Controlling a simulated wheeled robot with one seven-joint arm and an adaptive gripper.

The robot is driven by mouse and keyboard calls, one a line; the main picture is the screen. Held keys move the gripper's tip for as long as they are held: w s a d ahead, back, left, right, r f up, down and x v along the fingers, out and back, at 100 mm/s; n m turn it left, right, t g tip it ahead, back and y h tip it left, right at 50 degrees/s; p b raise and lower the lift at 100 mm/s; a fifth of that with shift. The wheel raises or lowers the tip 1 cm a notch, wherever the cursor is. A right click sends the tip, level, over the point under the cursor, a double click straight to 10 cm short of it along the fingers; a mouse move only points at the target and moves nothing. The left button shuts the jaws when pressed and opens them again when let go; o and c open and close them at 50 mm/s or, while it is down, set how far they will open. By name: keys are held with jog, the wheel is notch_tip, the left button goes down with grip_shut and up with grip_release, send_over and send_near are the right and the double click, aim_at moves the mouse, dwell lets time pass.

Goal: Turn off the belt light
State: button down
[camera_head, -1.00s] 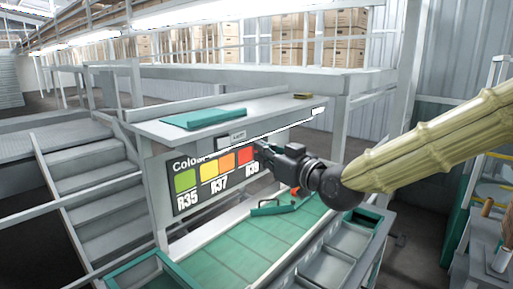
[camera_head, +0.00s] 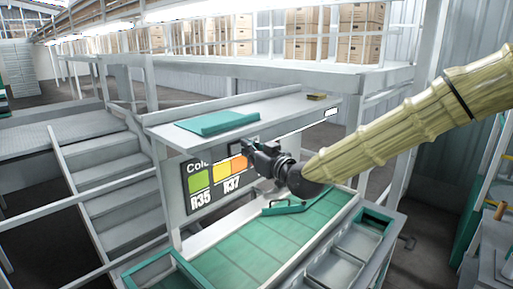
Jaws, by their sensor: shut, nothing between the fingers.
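The belt light (camera_head: 331,113) is a bright white strip under the front edge of the grey shelf (camera_head: 285,107). It looks lit, and my arm and gripper hide part of its length. A small pale plate (camera_head: 238,146) sits under the shelf edge, just left of my fingertips; its writing is too small to read. My gripper (camera_head: 249,153) is shut and empty, pointing left in front of the colour board (camera_head: 201,207), close to the plate. I cannot tell whether it touches anything. No switch can be made out clearly around the fingertips.
A green folder (camera_head: 218,123) and a small brown block (camera_head: 316,96) lie on the shelf. Below is the green belt (camera_head: 245,245) with a green tool (camera_head: 284,208), and grey trays (camera_head: 335,269) stand at right. Steps (camera_head: 112,190) and a rail are at left.

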jog(key=shift+x, duration=0.85)
jog(key=shift+w+f+b, duration=0.3)
jog(key=shift+f+b, duration=0.05)
jog(key=shift+b, duration=0.4)
jog(key=shift+r, duration=0.2)
jog(key=shift+d, duration=0.15)
jog(key=s+d+b, duration=0.5)
jog(key=s+d, duration=0.2)
jog(key=d, duration=0.4)
jog(key=shift+s, duration=0.4)
